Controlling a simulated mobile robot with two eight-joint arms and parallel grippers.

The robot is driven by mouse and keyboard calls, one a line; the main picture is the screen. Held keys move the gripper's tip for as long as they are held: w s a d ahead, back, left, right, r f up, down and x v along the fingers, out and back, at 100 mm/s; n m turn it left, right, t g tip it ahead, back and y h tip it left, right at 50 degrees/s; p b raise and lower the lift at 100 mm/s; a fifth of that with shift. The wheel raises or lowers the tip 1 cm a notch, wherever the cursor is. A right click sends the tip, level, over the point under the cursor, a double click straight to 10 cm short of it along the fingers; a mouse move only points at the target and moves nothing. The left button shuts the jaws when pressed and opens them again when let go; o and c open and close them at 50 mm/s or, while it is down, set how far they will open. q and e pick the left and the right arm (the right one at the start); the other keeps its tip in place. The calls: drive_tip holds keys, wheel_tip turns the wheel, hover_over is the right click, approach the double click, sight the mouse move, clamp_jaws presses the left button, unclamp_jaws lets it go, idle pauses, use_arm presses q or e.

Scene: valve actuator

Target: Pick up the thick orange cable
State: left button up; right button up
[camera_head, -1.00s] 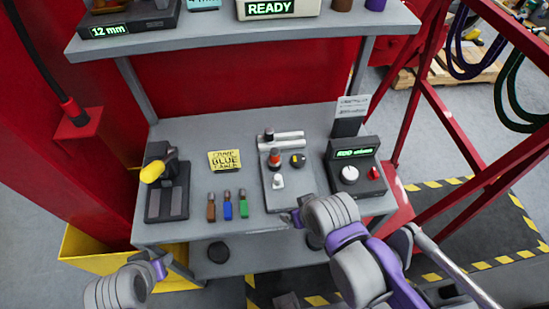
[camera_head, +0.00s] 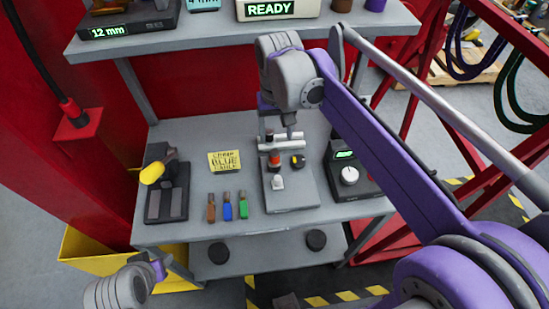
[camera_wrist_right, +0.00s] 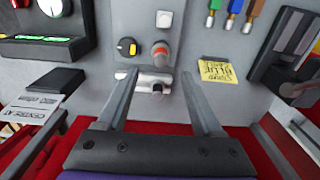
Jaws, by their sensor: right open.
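An orange-brown cable piece (camera_head: 211,207) stands in a row with a blue one (camera_head: 228,206) and a green one (camera_head: 243,203) on the grey bench. The orange piece also shows at the top of the right wrist view (camera_wrist_right: 213,12). My right gripper (camera_wrist_right: 157,77) is open, its two fingers on either side of a silver cylindrical fitting (camera_wrist_right: 152,83), with nothing visibly gripped. In the head view the right gripper (camera_head: 268,118) is above the back of the bench, well behind the cables. My left gripper (camera_head: 158,268) is low at the left, its fingers unclear.
A panel with knobs (camera_head: 291,195) stands mid-bench. A control box (camera_head: 351,188) is at right, a black tool with a yellow handle (camera_head: 152,173) at left. A yellow note (camera_head: 225,161) lies between. An upper shelf (camera_head: 200,42) overhangs the back.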

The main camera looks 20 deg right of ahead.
sight(275, 154)
drive_tip(key=shift+w+f, duration=0.1)
drive_tip(key=shift+w, duration=0.4)
wheel_tip(275, 154, down, 10)
drive_tip(key=shift+f, duration=0.1)
drive_tip(key=shift+s, duration=0.1)
drive_tip(key=shift+c, duration=0.3)
clamp_jaws()
